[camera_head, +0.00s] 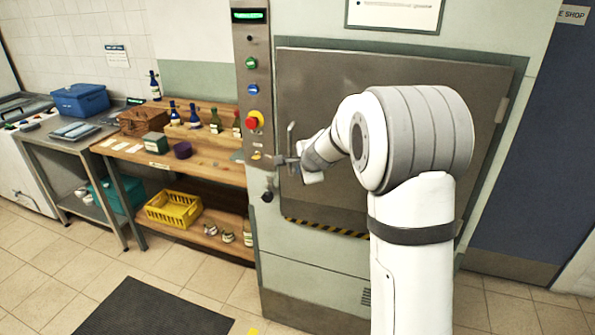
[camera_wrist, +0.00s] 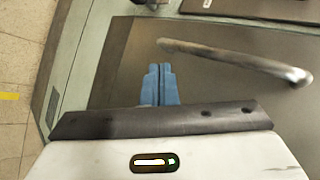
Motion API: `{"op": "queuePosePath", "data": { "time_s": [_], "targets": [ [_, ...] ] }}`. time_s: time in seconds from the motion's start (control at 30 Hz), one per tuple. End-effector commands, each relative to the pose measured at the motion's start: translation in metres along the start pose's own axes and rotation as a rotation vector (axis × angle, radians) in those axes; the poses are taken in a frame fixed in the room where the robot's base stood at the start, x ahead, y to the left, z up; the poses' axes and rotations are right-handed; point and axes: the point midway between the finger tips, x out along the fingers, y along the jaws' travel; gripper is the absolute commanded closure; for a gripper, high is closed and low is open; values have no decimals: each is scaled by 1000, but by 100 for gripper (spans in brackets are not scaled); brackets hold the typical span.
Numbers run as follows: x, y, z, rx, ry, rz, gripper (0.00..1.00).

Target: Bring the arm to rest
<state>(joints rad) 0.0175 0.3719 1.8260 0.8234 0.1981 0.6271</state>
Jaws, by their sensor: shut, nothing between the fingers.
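My white and grey arm (camera_head: 420,135) reaches from the lower right toward a large green cabinet with a grey metal door (camera_head: 335,80). My gripper (camera_head: 284,160) is small in the head view, beside the door handle (camera_head: 291,140). In the wrist view, the two blue fingers of my gripper (camera_wrist: 160,72) are shut together with nothing between them. The metal bar of the handle (camera_wrist: 235,59) runs just beyond and to the right of the fingertips there. I cannot tell whether the fingers touch it. The door looks closed.
A control panel (camera_head: 251,75) with coloured buttons and a red knob (camera_head: 254,120) stands left of the door. A yellow crate (camera_head: 173,209) sits below. A dark mat (camera_head: 150,308) lies on the floor.

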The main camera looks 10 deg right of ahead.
Motion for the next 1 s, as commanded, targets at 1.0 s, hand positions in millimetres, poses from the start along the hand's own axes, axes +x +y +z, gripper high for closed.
{"op": "queuePosePath", "data": {
  "time_s": [1.0],
  "targets": [
    [-242,127,56,-838,-175,239,100]
  ]
}}
